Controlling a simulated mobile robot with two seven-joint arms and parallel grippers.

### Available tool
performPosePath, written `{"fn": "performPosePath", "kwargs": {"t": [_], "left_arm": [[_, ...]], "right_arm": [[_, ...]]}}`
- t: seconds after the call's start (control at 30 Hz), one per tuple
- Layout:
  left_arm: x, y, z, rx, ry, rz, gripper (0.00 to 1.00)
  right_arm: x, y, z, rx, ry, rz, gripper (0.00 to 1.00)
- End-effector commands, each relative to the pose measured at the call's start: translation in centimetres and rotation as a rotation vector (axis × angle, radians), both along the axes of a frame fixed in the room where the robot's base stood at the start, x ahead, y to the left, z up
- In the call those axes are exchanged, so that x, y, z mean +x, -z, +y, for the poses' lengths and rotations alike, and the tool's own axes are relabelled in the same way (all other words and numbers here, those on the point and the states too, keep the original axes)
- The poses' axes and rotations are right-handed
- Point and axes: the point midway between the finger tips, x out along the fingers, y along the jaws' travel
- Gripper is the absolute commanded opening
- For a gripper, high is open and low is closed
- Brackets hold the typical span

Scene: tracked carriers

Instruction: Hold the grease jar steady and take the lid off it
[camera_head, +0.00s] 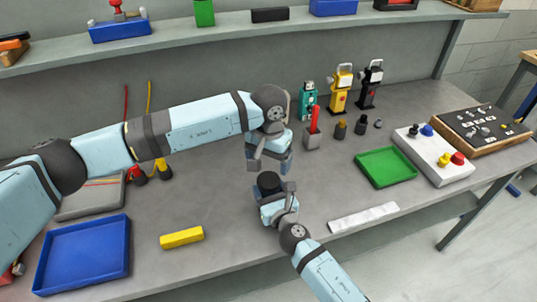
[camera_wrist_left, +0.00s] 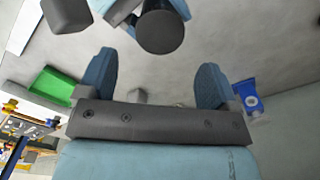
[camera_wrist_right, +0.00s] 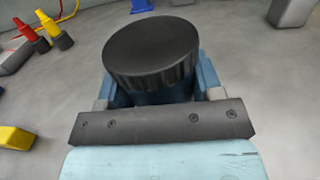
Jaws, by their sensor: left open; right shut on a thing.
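The grease jar has a ribbed black lid (camera_head: 268,182), which sits on it. In the right wrist view the lid (camera_wrist_right: 152,50) fills the space between the fingers, and the jar body below it is mostly hidden. My right gripper (camera_head: 274,202) is shut on the jar below the lid, near the front of the bench. My left gripper (camera_head: 269,165) is open and empty above and just behind the lid, apart from it. In the left wrist view the lid (camera_wrist_left: 160,32) lies beyond the open fingers (camera_wrist_left: 155,75).
On the grey bench (camera_head: 215,270) are a blue tray (camera_head: 82,255), a yellow block (camera_head: 181,237), a green tray (camera_head: 385,168), a white strip (camera_head: 363,217) and a white button box (camera_head: 433,155). A holder with a red-handled tool (camera_head: 312,136) stands behind right. A shelf runs above.

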Motion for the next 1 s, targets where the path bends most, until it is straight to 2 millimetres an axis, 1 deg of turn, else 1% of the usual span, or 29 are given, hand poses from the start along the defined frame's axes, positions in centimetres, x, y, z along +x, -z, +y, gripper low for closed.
{"fn": "performPosePath", "kwargs": {"t": [0.03,0.2,0.4,0.53,0.77,0.8,0.87,0.9,1.0], "left_arm": [[-0.1,0.9,0.0,0.001,-0.001,0.003,0.85],[-0.1,3.6,0.0,0.001,-0.004,0.002,0.85],[0.0,5.8,0.0,0.000,-0.004,0.001,0.85],[0.0,6.4,0.0,0.000,-0.004,-0.001,0.85],[0.0,6.4,0.0,0.000,-0.004,-0.001,0.85],[0.0,6.4,0.0,0.000,-0.004,-0.001,0.81],[0.0,6.4,0.0,0.000,-0.004,-0.001,0.67],[0.0,6.4,0.0,0.000,-0.004,-0.001,0.58],[0.0,6.4,0.0,0.000,-0.004,-0.001,0.36]], "right_arm": [[0.0,0.0,0.0,0.000,0.000,0.000,0.00],[0.0,0.0,0.0,0.000,0.000,0.000,0.00],[0.0,0.0,0.0,0.000,0.000,0.000,0.00],[0.0,0.0,0.0,0.000,0.000,0.000,0.00],[0.0,0.0,0.0,0.000,0.000,0.000,0.00],[0.0,0.0,0.0,0.000,0.000,0.000,0.00],[0.0,0.0,0.0,0.000,0.000,0.000,0.00],[0.0,0.0,0.0,0.000,0.000,0.000,0.00],[0.0,0.0,0.0,0.000,0.000,0.000,0.00]]}}
